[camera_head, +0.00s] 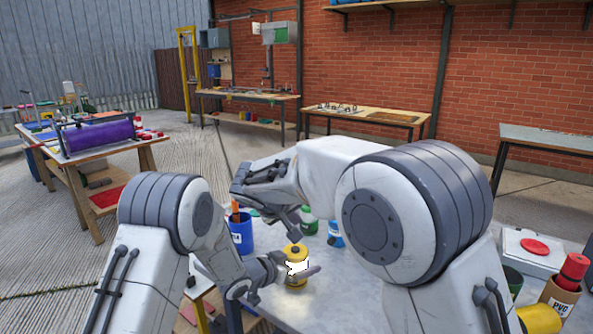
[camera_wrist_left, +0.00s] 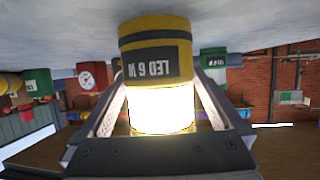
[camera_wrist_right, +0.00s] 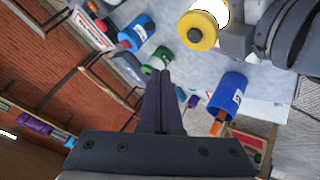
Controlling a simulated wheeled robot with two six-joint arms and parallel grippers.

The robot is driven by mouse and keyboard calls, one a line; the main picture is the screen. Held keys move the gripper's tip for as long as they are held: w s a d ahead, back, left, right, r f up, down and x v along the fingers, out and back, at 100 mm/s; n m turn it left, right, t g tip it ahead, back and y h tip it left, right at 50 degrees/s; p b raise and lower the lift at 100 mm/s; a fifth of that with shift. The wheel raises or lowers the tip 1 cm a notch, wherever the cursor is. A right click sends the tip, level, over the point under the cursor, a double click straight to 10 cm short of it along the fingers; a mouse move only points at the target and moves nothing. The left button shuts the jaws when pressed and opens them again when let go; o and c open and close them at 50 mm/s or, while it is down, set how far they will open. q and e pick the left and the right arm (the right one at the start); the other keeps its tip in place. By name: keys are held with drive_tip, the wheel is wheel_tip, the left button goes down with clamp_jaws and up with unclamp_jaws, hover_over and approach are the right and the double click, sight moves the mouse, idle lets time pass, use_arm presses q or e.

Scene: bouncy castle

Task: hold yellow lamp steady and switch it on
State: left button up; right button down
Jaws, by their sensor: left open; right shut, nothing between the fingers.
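The yellow lamp (camera_head: 296,251) stands on the grey table, and its middle glows bright white. In the left wrist view the lamp (camera_wrist_left: 155,35) appears upside down with the label "LED 6 W", its lit part between my left fingers. My left gripper (camera_head: 304,270) is open around the lamp, one finger on either side; whether either touches it is unclear. My right gripper (camera_head: 295,233) is shut and empty, above the lamp. In the right wrist view my right gripper's fingers (camera_wrist_right: 163,80) are together, apart from the lamp's yellow top (camera_wrist_right: 198,30) with its dark button.
A blue cup (camera_head: 241,235) holding an orange-handled tool stands behind left of the lamp. A green container (camera_head: 309,221) and a blue one (camera_head: 335,234) stand behind it. A white box with a red disc (camera_head: 535,246) and a PVC box (camera_head: 558,297) are at right.

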use_arm(q)
drive_tip(key=v, duration=1)
drive_tip(key=shift+s+a+r, duration=0.15)
drive_tip(key=shift+a, duration=0.05)
drive_tip(key=shift+s+r, duration=0.1)
drive_tip(key=s+r+n+g+y, duration=0.15)
drive_tip(key=s+g+y, duration=0.75)
drive_tip(key=s, duration=2.4)
use_arm(e)
drive_tip(key=s+d+f+n+g+y, duration=0.1)
drive_tip(key=s+d+f+g+y, duration=0.15)
drive_tip(key=s, duration=1.05)
drive_tip(key=s+d+f+n+g+y, duration=0.1)
drive_tip(key=s+f+g, duration=0.2)
drive_tip(key=s, duration=0.9)
drive_tip(key=s+d+f+n+g+y, duration=0.1)
drive_tip(key=s+d+f+g, duration=0.15)
drive_tip(key=s, duration=1.05)
use_arm(q)
wheel_tip(320, 180, up, 13)
drive_tip(key=g+p, duration=0.1)
drive_tip(key=p, duration=1.1)
drive_tip(key=shift+s+d+h, duration=0.4)
drive_tip(key=shift+d, duration=0.05)
use_arm(e)
wheel_tip(320, 180, up, 12)
drive_tip(key=shift+s+a+f, duration=0.25)
drive_tip(key=shift+s+a, duration=0.1)
drive_tip(key=shift+a, duration=0.05)
